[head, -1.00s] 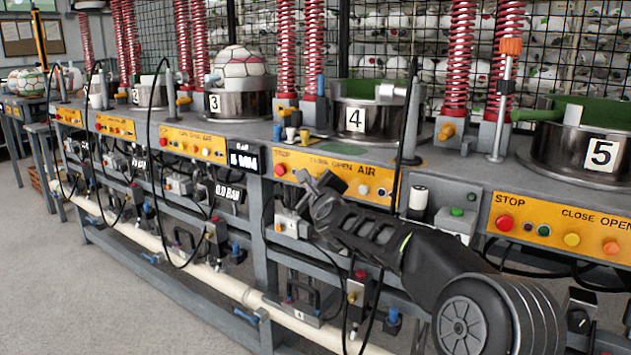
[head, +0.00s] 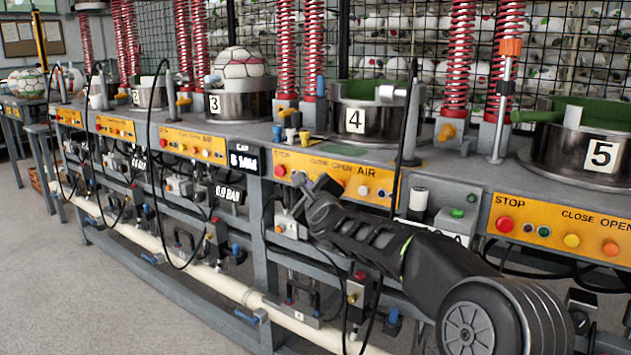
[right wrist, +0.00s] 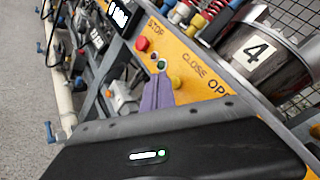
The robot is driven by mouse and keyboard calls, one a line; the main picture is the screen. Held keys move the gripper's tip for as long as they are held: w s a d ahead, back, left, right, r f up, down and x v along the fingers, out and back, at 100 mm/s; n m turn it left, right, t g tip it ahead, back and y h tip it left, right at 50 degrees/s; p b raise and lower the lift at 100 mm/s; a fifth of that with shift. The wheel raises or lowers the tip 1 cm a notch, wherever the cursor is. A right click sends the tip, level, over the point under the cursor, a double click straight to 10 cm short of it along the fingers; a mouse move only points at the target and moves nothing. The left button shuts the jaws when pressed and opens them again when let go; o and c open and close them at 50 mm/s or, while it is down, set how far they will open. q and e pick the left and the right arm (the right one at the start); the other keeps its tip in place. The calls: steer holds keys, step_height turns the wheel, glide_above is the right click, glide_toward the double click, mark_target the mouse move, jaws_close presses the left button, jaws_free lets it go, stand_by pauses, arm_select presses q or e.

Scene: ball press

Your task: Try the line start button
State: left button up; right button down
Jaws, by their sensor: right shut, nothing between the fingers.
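The number 4 station's orange panel (head: 349,174) has a red STOP button (head: 280,170) at its left end. The right wrist view shows this red button (right wrist: 142,44), a small dark button (right wrist: 153,57), a small green button (right wrist: 161,66) and a yellow button (right wrist: 177,83). My right gripper (head: 308,183) is shut and empty in front of this panel, right of the red button. Its fingertips (right wrist: 158,82) show just below the green button; I cannot tell whether they touch the panel. No button is legibly labelled line start. My left gripper is out of view.
A grey box with a green button (head: 457,212) stands right of my arm, beside a white cylinder (head: 418,198). The number 5 panel (head: 556,232) lies further right. A black cable (head: 402,130) hangs near my gripper. Open floor (head: 60,280) is at left.

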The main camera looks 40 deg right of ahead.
steer(key=shift+a, duration=0.15)
steer(key=a, duration=0.1)
steer(key=s+a, duration=0.1)
steer(key=a, duration=0.2)
steer(key=shift+s+a+p, duration=0.25)
steer(key=shift+a+p, duration=0.05)
steer(key=shift+p, duration=0.1)
stand_by(0.9)
